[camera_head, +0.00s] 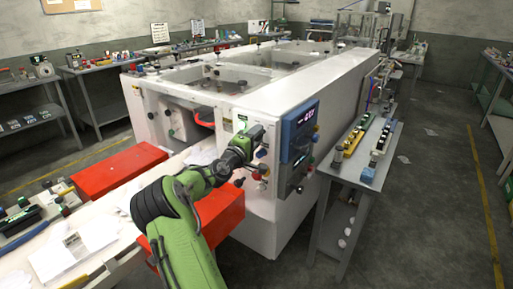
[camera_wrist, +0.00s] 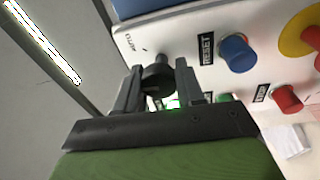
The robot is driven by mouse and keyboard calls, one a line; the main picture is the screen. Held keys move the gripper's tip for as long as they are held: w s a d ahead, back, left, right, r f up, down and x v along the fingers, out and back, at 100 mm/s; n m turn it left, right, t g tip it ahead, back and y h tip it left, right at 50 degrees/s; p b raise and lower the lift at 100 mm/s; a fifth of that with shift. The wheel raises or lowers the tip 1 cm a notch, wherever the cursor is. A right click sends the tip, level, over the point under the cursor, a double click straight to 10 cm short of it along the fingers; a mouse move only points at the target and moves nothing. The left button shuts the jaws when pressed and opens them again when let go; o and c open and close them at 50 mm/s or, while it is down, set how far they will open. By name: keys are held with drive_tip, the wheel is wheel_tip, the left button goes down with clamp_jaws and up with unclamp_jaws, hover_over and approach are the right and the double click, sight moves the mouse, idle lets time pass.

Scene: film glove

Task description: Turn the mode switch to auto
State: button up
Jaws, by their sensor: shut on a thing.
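The mode switch (camera_wrist: 157,75) is a black rotary knob on the white machine panel, seen in the wrist view. An "AUTO" label stands up and to the left of it. My gripper (camera_wrist: 163,85) has its two dark fingers on either side of the knob and is shut on it. The knob's exact pointing direction is partly hidden by the fingers. In the head view my green arm reaches the front panel of the white machine (camera_head: 325,82), and my gripper (camera_head: 252,140) is at the panel; the switch itself cannot be made out there.
Right of the switch are a blue RESET button (camera_wrist: 237,53), a red button (camera_wrist: 287,98) and a red emergency stop on yellow (camera_wrist: 300,38). A blue display unit (camera_head: 299,130) is beside the panel. Red boxes (camera_head: 118,170) and a side table (camera_head: 352,172) stand close by.

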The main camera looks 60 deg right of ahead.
drive_tip(key=m+b, duration=0.4)
drive_tip(key=m, duration=0.1)
drive_tip(key=shift+f+g+b, duration=0.3)
drive_tip(key=shift+g+b, duration=0.1)
drive_tip(key=shift+r+m+g+b, duration=0.15)
drive_tip(key=shift+m+g+b, duration=0.15)
drive_tip(key=shift+m+b, duration=1.3)
drive_tip(key=shift+m, duration=0.5)
drive_tip(key=shift+r, duration=0.1)
drive_tip(key=o, duration=1)
drive_tip(key=shift+o, duration=0.2)
drive_tip(key=shift+a, duration=0.15)
drive_tip(key=w+a+f, duration=0.1)
drive_tip(key=w+a, duration=0.1)
drive_tip(key=a, duration=1.3)
drive_tip(key=shift+w+a+f+p, duration=0.15)
drive_tip(key=shift+w+f+p, duration=0.05)
drive_tip(key=shift+f+p, duration=0.2)
